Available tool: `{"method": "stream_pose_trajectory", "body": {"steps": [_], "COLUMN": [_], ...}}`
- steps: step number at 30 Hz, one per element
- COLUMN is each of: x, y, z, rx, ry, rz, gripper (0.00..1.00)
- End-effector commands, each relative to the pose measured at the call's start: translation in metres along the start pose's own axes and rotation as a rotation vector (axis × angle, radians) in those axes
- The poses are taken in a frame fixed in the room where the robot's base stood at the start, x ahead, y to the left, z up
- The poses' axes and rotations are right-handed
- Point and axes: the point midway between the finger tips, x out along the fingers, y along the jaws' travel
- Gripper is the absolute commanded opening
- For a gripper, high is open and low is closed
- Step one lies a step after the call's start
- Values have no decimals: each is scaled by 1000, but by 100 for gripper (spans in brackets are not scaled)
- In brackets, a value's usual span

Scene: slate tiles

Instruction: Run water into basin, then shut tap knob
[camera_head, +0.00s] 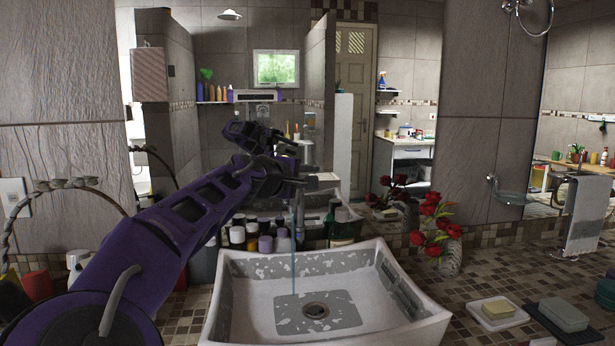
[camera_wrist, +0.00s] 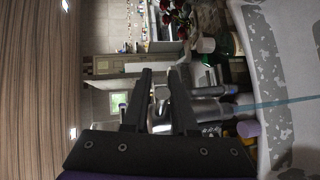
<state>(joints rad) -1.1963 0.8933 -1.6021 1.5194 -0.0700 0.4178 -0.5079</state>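The basin (camera_head: 408,329) is white with worn grey patches and a round drain (camera_head: 315,310). A thin bluish stream of water (camera_head: 293,240) falls from the tap into it; the stream also shows in the wrist view (camera_wrist: 275,104). The metal tap (camera_head: 325,177) is partly hidden by my arm in the head view and lies beyond the fingers in the wrist view (camera_wrist: 208,110). My gripper (camera_wrist: 160,75) is at the tap, its two dark fingers apart with metal showing between them. I cannot tell whether the fingers touch the knob, which is not clearly seen.
Several bottles (camera_head: 265,243) stand close behind the basin's left side. A vase (camera_head: 450,257) with red flowers (camera_head: 437,222) stands at its right back. A soap dish (camera_head: 497,312) lies on the tiled counter at right. A mirror wall stands behind the counter.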

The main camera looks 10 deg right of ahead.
Motion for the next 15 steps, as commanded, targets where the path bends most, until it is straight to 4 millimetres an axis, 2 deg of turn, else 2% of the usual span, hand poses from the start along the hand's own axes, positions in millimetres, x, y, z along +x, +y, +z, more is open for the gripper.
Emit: {"method": "stream_pose_trajectory", "body": {"steps": [4,7,15], "x": [-8,-21,-77], "y": [-1,0,0], "z": [-1,-2,-2], "rx": [0,0,-1], "ry": [2,4,5], "rz": [-1,0,-1], "gripper": [26,26,26]}}
